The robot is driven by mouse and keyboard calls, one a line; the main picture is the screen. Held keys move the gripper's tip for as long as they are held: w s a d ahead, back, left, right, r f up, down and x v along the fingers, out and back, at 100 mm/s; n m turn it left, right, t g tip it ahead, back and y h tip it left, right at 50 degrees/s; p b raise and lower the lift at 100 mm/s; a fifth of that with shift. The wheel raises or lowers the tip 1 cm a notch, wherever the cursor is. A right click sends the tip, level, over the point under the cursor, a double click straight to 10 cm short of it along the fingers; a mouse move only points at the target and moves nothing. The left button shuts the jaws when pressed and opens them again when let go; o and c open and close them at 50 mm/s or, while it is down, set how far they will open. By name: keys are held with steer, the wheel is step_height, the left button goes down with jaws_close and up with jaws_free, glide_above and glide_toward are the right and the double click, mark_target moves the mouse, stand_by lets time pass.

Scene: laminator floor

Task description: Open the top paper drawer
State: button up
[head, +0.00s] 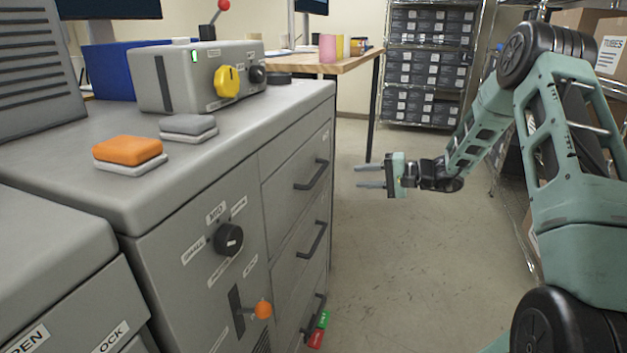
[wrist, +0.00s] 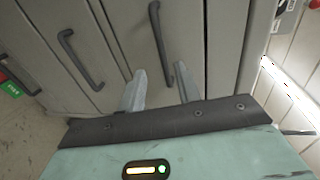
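The grey cabinet has a top drawer (head: 290,165) that sits flush with its front. Its dark bar handle (head: 312,174) faces my gripper (head: 358,177). In the wrist view the top handle (wrist: 160,45) lies ahead of and between the fingertips of my gripper (wrist: 161,76). The gripper is open with nothing between its fingers. In the head view a clear gap remains between the fingertips and the handle.
Lower drawers with a middle handle (head: 312,240) and a bottom handle (head: 314,318) sit below. Red and green tags (head: 320,330) are near the bottom. A wooden table (head: 345,62) and a shelf of dark boxes (head: 425,60) stand behind. The floor around the gripper is clear.

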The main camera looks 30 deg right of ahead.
mark_target(318, 178)
steer(key=p+x, duration=0.1)
steer(key=x, duration=1.3)
steer(key=shift+w+a, duration=0.15)
jaws_close()
